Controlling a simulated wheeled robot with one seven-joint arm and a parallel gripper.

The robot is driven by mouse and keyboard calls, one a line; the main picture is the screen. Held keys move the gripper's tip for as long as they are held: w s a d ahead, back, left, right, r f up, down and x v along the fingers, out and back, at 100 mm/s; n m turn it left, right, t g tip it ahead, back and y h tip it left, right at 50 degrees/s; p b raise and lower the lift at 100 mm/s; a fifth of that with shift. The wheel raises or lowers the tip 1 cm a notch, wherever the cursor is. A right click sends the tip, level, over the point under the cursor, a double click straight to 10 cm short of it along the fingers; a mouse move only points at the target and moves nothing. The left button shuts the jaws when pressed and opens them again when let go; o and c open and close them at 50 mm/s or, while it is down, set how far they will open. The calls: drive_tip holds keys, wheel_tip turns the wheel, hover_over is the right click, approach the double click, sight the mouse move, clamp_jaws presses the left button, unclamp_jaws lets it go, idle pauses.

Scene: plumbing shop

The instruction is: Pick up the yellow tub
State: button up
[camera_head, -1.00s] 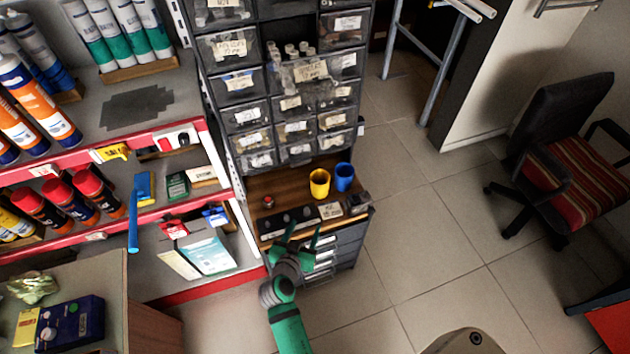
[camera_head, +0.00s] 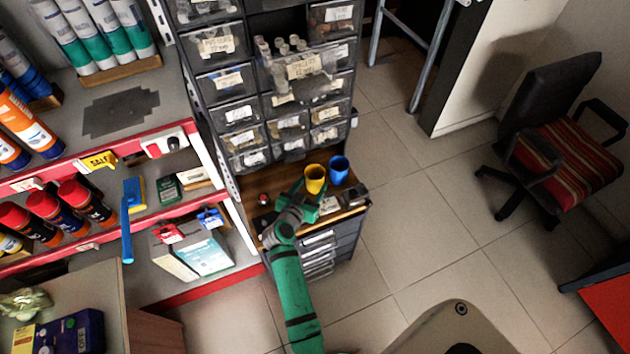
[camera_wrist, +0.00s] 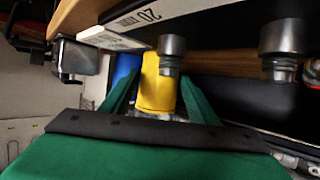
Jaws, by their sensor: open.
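The yellow tub (camera_head: 315,178) stands upright on the wooden shelf of the drawer cabinet, close beside the blue tub (camera_head: 339,169). My gripper (camera_head: 308,192) is open at the near side of the yellow tub in the head view. In the wrist view the yellow tub (camera_wrist: 157,88) appears between the two green fingers of my gripper (camera_wrist: 160,80). The blue tub (camera_wrist: 125,72) shows just left of it, behind the left finger. Part of the yellow tub is hidden by a dark knob. I cannot tell whether a finger touches it.
Small drawers (camera_head: 285,125) rise behind the shelf. A small red object (camera_head: 263,199) lies left on the shelf and a dark block (camera_head: 354,197) sits right. Two dark knobs (camera_wrist: 172,47) stand close in the wrist view.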

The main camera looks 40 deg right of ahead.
sight(318, 176)
drive_tip(key=shift+x, duration=1.9)
drive_tip(key=shift+r, duration=0.1)
drive_tip(key=c, duration=0.7)
drive_tip(key=shift+r, duration=0.1)
drive_tip(key=shift+r, duration=0.5)
wheel_tip(318, 176, up, 2)
drive_tip(key=shift+r, duration=0.1)
drive_tip(key=s+a+r, duration=0.9)
drive_tip(key=a, duration=0.1)
drive_tip(key=shift+s+r, duration=0.35)
drive_tip(key=shift+a, duration=0.1)
